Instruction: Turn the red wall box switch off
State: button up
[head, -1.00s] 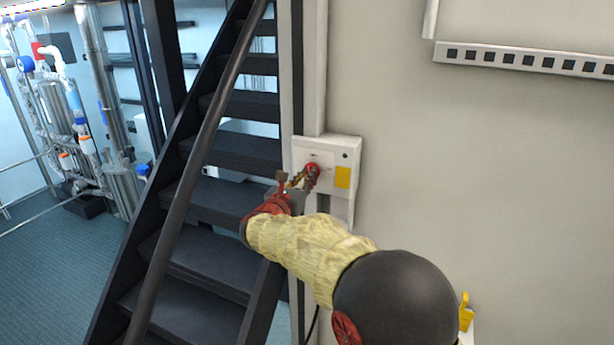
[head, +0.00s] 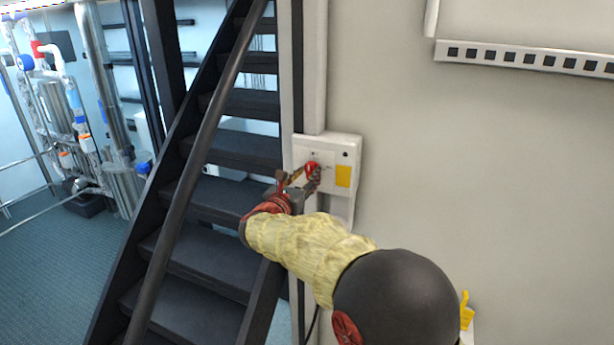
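The wall box (head: 350,153) is a white panel on the wall with a yellow label (head: 343,176) on its right side. Its red switch (head: 311,167) shows on the left half of the box, partly hidden by my gripper. My gripper (head: 302,180) is at the front of the box, with its fingers at the red switch. The fingers look spread, one to the left and one to the right just below the switch. I cannot tell whether they touch it or grip it.
A dark metal staircase (head: 231,193) with a handrail (head: 190,182) stands close to the left of my arm. A slotted metal rail (head: 528,58) is on the wall at upper right. A yellow object (head: 466,311) is at lower right.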

jog(key=v, duration=1.1)
jog(key=shift+s, duration=0.35)
jog(key=shift+a, duration=0.15)
jog(key=s+d+f+m+g+b, duration=0.1)
jog(key=s+d+f+m+g, duration=0.4)
jog(key=f, duration=0.3)
jog(key=s+d+f+m+g, duration=0.3)
jog(key=s+d+f+m, duration=0.2)
jog(key=s+f+m, duration=0.15)
jog(key=s+d+f+m+g+y+b, duration=0.1)
jog(key=s+d+f+m+b, duration=0.3)
jog(key=s, duration=0.5)
jog(key=s+d+f+m+g+y+b, duration=0.1)
jog(key=s+d+f+m+y+b, duration=0.2)
jog(key=s+d+m+b, duration=0.4)
jog(key=s+d+f+m+g+y+b, duration=0.1)
jog(key=s+d+f+m+y+b, duration=0.1)
jog(key=s+d+f+m+b, duration=0.3)
jog(key=shift+s+d+f+m, duration=0.2)
jog(key=shift+s+d+m, duration=0.6)
jog(key=shift+s+m, duration=2.05)
